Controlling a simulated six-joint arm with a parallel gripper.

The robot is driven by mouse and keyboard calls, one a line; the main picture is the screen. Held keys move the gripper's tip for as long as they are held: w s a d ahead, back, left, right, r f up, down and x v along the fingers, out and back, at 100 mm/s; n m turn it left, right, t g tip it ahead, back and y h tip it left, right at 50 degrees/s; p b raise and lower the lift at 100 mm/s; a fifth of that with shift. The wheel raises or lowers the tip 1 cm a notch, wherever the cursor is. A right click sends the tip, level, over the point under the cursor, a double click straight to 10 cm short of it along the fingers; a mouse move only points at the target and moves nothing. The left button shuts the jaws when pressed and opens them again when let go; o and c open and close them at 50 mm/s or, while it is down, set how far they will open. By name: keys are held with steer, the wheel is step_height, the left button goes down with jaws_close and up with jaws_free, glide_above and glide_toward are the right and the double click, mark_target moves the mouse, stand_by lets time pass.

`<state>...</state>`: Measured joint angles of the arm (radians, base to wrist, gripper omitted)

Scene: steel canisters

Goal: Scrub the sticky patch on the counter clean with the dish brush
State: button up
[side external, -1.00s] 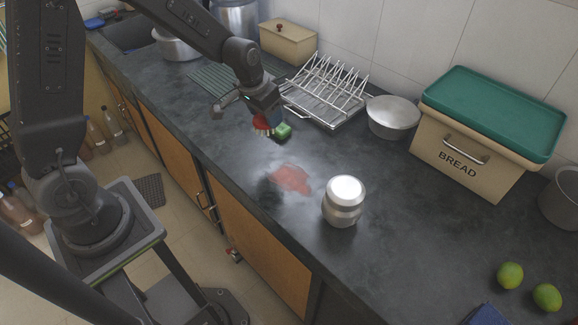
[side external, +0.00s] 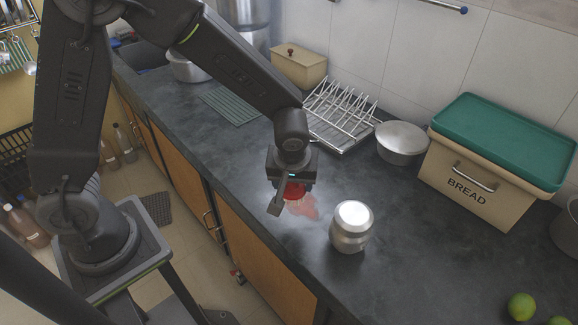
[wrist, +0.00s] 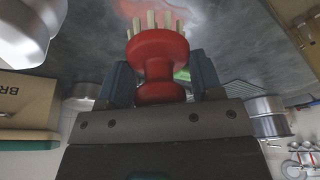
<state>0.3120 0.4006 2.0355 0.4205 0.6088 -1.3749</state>
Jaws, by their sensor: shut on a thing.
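My gripper (side external: 288,192) is shut on the red dish brush (side external: 295,191), which is mostly hidden behind a finger in the side view. In the wrist view the dish brush (wrist: 158,62) sits between both fingers, its pale bristles pointing away from the gripper. The reddish sticky patch (side external: 306,209) lies on the dark counter (side external: 400,275), just beyond and partly behind the brush. Part of the patch (wrist: 190,8) also shows past the bristles at the top of the wrist view. I cannot tell whether the bristles touch the counter.
A steel canister (side external: 350,228) stands close to the right of the patch. A dish rack (side external: 340,115), a lidded metal pot (side external: 401,142) and a bread box (side external: 470,185) stand along the wall. Limes (side external: 521,306) lie at the lower right. The counter's front edge is near my gripper.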

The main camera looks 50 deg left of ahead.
steer(key=shift+s+d+f+n, duration=0.15)
steer(key=shift+s+d+n, duration=0.05)
steer(key=shift+d+n, duration=0.15)
steer(key=shift+f, duration=3.25)
steer(key=shift+w+f, duration=0.5)
steer(key=shift+f, duration=0.2)
steer(key=shift+c, duration=0.3)
steer(key=shift+w+f, duration=0.1)
steer(key=shift+w, duration=4.35)
steer(key=shift+w+a, duration=0.1)
steer(key=shift+a, duration=1)
steer(key=shift+s+d, duration=0.1)
steer(key=shift+s, duration=4.9)
steer(key=shift+a, duration=1.1)
steer(key=shift+w+d, duration=0.1)
steer(key=shift+w, duration=4.9)
step_height(320, 180, up, 8)
steer(key=shift+r, duration=0.2)
